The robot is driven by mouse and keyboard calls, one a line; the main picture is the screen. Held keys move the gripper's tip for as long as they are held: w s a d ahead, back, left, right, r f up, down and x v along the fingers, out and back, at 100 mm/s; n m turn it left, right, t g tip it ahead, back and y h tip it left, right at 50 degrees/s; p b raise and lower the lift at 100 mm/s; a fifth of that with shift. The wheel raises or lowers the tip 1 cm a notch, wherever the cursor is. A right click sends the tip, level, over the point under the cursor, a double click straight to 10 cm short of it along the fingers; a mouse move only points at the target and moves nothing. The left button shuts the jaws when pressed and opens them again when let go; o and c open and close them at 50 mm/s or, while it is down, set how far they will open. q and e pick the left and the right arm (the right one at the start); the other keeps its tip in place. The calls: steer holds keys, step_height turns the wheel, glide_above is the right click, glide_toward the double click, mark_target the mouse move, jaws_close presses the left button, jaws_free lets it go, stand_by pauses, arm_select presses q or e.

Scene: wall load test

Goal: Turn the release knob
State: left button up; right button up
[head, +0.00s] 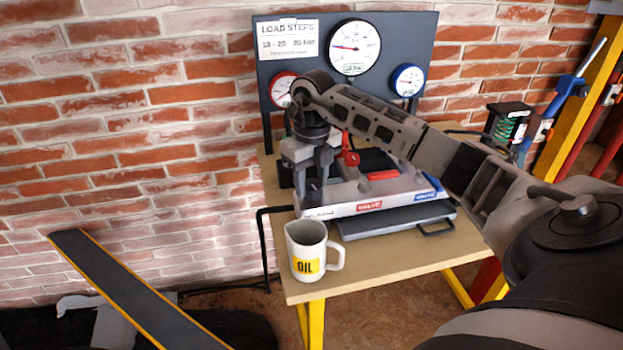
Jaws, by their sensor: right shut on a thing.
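The pump unit (345,208) stands on the wooden table, with a pale body, red and blue labels and a red lever-like part (349,155) on top. My right gripper (316,190) points down at the left end of the pump unit, its arm coming in from the right. Its dark fingers are shut on a small part there, which appears to be the release knob. The fingers hide the knob, so its angle cannot be seen. My left gripper is not in view.
A white oil jug (305,262) stands at the front left table corner, close to the gripper. A gauge panel (395,55) with three dials rises behind. A black tray (395,222) with a handle lies in front of the pump. The table's (375,262) front right is clear.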

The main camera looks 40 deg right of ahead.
mark_target(311, 184)
steer(key=n, duration=1.1)
steer(key=shift+n, duration=1.9)
steer(key=o, duration=1)
steer(key=shift+r, duration=0.1)
step_height(311, 184, up, 16)
steer(key=shift+w+f+p, duration=0.1)
steer(key=shift+p, duration=0.2)
